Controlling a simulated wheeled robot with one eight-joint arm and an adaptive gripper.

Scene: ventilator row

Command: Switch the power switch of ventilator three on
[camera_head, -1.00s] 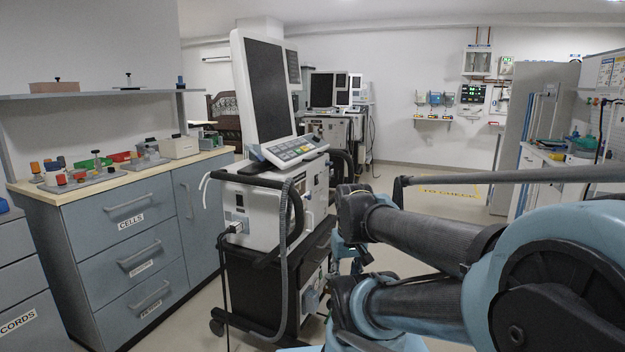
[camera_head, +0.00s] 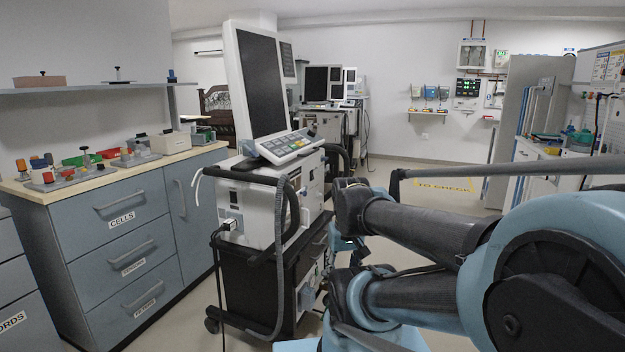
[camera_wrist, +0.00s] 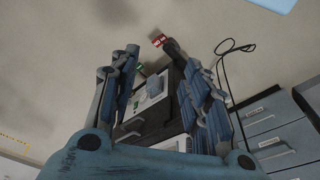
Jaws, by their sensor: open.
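The nearest ventilator (camera_head: 254,211) stands upright on a dark wheeled cart (camera_head: 254,292), with a tilted screen (camera_head: 262,80) and a keypad (camera_head: 288,147) on top. A plug and cable (camera_head: 229,225) show on its side. More ventilators (camera_head: 325,122) stand behind it. I cannot read which is number three, and I cannot make out a power switch. In the wrist view my gripper (camera_wrist: 150,52) is open and empty, with dark equipment (camera_wrist: 155,123) seen beyond its fingers. In the head view my arm hides part of the floor right of the nearest ventilator.
A drawer cabinet (camera_head: 127,235) stands left of the nearest ventilator, with small parts on its worktop. In the wrist view drawers (camera_wrist: 275,130) and a loose cable (camera_wrist: 228,65) lie to the right. The floor (camera_head: 440,160) towards the back wall is clear. A workbench (camera_head: 545,150) stands at the right.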

